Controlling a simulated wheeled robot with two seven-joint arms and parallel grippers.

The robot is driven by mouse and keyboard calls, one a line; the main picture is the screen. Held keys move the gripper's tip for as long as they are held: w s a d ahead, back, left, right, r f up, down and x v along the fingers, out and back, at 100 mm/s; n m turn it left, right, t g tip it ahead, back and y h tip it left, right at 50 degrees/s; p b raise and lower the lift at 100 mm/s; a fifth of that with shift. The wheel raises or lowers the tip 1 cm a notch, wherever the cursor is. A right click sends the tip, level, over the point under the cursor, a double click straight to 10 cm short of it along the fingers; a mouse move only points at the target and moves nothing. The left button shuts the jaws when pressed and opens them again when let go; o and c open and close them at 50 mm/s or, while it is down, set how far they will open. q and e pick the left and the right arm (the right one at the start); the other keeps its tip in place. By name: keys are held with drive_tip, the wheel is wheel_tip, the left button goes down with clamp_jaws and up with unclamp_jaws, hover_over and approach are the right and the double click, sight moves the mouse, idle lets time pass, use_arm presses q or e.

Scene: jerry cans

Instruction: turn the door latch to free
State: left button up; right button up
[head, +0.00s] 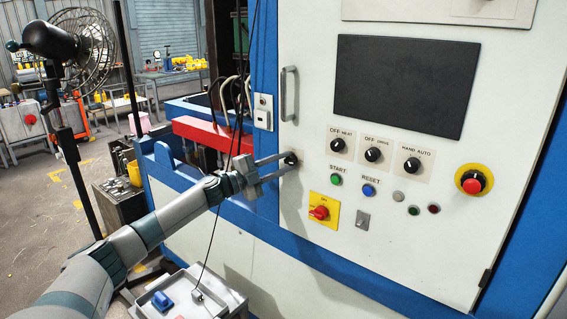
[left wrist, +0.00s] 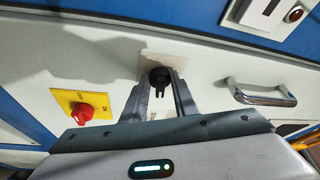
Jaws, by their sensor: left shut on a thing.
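The door latch (head: 292,158) is a small round black knob on a pale plate, at the left edge of the white cabinet door (head: 400,215). My left gripper (head: 284,161) reaches it from the left, with its two long fingers shut on the knob. In the left wrist view the black latch (left wrist: 160,75) sits between the fingertips of my left gripper (left wrist: 161,84). The fingers partly hide the knob, and I cannot tell its turned angle clearly. My right gripper is not in view.
A metal door handle (head: 289,93) is above the latch. A yellow plate with a red rotary switch (head: 320,212) is to its lower right. Knobs, buttons and a red emergency stop (head: 472,182) are farther right. A grey tray (head: 215,292) stands below my arm.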

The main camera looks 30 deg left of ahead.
use_arm(q)
drive_tip(key=shift+r+m+g+p, duration=0.1)
drive_tip(key=shift+m+g+p, duration=0.2)
drive_tip(key=shift+m, duration=0.5)
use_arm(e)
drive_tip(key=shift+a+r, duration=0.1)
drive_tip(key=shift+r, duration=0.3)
use_arm(q)
drive_tip(key=o, duration=1.1)
drive_tip(key=shift+c, duration=0.2)
use_arm(e)
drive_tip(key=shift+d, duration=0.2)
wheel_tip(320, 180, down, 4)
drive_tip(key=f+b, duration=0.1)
drive_tip(key=b, duration=0.4)
use_arm(q)
drive_tip(key=b+v, duration=0.2)
drive_tip(key=v, duration=1.5)
drive_tip(key=shift+s+b, duration=0.15)
drive_tip(key=shift+b, duration=0.25)
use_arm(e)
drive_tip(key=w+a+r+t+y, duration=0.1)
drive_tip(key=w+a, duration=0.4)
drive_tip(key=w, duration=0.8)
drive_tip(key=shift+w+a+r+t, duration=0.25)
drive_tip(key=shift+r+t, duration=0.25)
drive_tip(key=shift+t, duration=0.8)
